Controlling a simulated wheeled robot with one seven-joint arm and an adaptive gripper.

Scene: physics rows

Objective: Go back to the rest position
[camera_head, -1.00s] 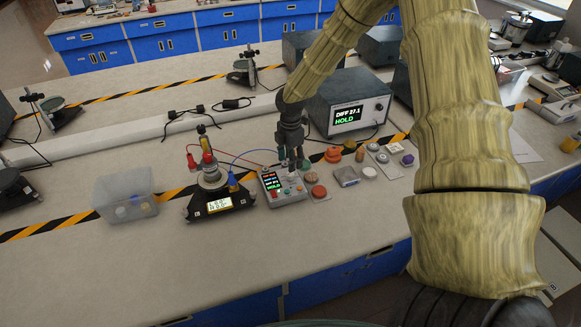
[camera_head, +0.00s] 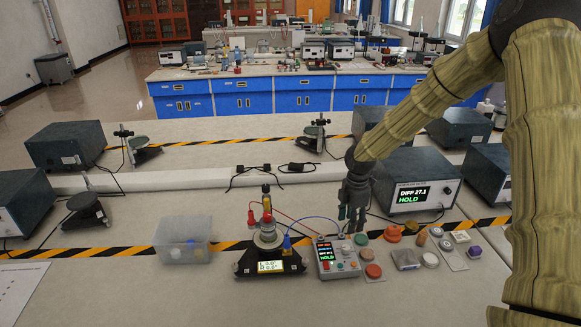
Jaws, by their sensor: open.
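My gripper (camera_head: 352,217) hangs from my bamboo-textured arm, fingers pointing down, in the right half of the head view. It is open and I see nothing held in it. It is above or just behind a small grey control box (camera_head: 337,258) with a lit display and buttons. I cannot tell the exact gap. A grey instrument (camera_head: 414,187) whose screen reads "DIFF 27.1 HOLD" stands behind and to the right of the gripper.
A black-based stand (camera_head: 269,262) with red and blue leads is left of the control box. A clear plastic bin (camera_head: 184,240) is farther left. Several small discs and blocks, including a grey square (camera_head: 405,258), lie to the right. The front bench (camera_head: 200,300) is mostly bare.

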